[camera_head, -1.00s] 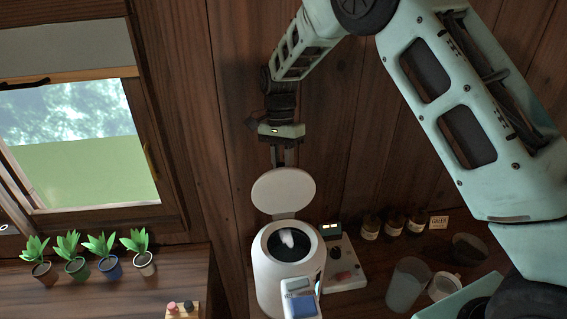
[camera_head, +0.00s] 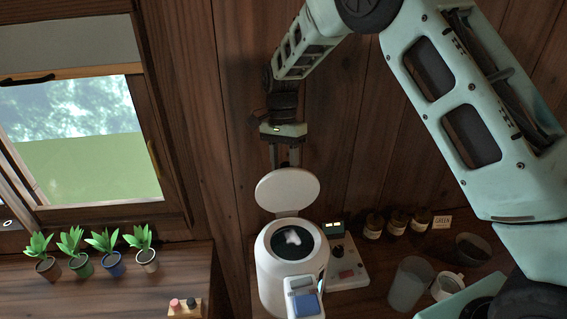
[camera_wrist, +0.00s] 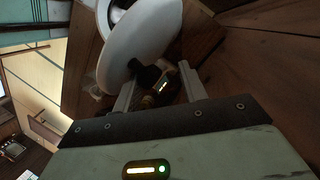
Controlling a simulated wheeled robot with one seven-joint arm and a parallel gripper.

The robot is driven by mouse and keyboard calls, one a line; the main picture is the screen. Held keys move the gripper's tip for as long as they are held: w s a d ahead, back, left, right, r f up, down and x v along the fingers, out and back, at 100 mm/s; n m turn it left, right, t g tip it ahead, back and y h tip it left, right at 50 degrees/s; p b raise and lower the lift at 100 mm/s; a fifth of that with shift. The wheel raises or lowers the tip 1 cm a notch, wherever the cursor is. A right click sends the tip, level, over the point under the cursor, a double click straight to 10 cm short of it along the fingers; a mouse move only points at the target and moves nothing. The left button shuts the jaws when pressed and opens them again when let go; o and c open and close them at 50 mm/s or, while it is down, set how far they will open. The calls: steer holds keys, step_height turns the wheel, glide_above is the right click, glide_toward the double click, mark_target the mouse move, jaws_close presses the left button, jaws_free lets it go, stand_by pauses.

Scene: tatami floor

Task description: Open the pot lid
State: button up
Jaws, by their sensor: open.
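The white pot (camera_head: 284,285) stands on the wooden counter in the head view. Its round white lid (camera_head: 287,190) is raised, tilted up at the back of the pot. The dark inside of the pot shows, with something whitish in it. My gripper (camera_head: 286,160) is just above and behind the lid, with its fingers pointing down. In the wrist view my gripper (camera_wrist: 160,90) has its two fingers apart with nothing held between them, and the lid (camera_wrist: 140,45) is just beyond the fingertips. Whether a finger touches the lid I cannot tell.
A device with a lit display (camera_head: 345,265) stands right of the pot. Small bottles (camera_head: 397,223), a glass (camera_head: 408,285) and a white cup (camera_head: 446,286) are further right. Several potted plants (camera_head: 112,265) line the left counter. A wooden wall is close behind my gripper.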

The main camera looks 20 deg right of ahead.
step_height(320, 180, up, 10)
steer(key=b, duration=0.3)
stand_by(0.4)
